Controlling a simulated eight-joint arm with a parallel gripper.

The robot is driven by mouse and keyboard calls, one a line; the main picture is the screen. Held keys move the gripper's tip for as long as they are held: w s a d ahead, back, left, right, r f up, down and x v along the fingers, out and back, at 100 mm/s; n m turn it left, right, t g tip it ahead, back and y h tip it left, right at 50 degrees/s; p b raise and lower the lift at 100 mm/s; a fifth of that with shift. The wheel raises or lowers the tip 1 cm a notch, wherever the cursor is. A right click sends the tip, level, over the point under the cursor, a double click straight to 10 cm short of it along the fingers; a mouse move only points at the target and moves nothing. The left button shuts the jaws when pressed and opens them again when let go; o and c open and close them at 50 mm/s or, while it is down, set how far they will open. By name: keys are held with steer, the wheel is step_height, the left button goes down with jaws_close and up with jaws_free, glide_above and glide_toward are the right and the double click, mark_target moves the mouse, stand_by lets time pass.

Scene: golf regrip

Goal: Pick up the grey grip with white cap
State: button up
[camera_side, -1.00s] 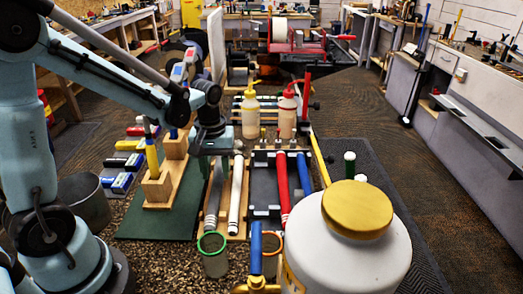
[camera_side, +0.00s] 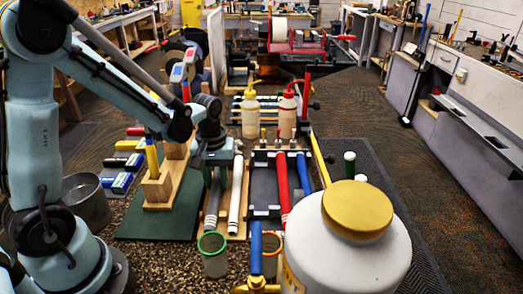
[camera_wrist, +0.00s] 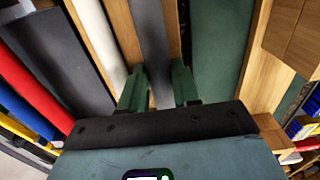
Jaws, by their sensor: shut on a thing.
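The grey grip (camera_side: 214,204) lies lengthwise in the wooden rack, left of a white grip (camera_side: 236,195). In the wrist view the grey grip (camera_wrist: 153,40) runs between the two green fingers. My gripper (camera_side: 213,166) is over the far part of the grey grip, fingers pointing down. In the wrist view my gripper (camera_wrist: 159,88) is shut on the grey grip, one finger on each side. The grip still appears to be at rack level; I cannot tell whether it is lifted.
A red grip (camera_side: 283,187) and a blue grip (camera_side: 303,172) lie in a dark tray to the right. A wooden block stand (camera_side: 160,190) is close on the left. A green-rimmed cup (camera_side: 213,258) and a large white jar (camera_side: 345,250) stand in front.

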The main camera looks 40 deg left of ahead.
mark_target(218, 184)
steer(key=shift+r, duration=0.1)
steer(key=shift+r, duration=0.55)
steer(key=r, duration=0.1)
steer(key=d+r, duration=0.1)
steer(key=r, duration=0.1)
steer(key=shift+s+r, duration=0.2)
steer(key=s+d+r, duration=0.4)
steer(key=d+r, duration=0.2)
steer(key=d, duration=0.4)
steer(key=w+a+f, duration=0.1)
steer(key=w, duration=0.5)
steer(key=w+a, duration=0.2)
steer(key=w, duration=0.4)
steer(key=shift+w+a+f, duration=0.25)
steer(key=shift+w+f, duration=0.05)
steer(key=shift+f, duration=0.25)
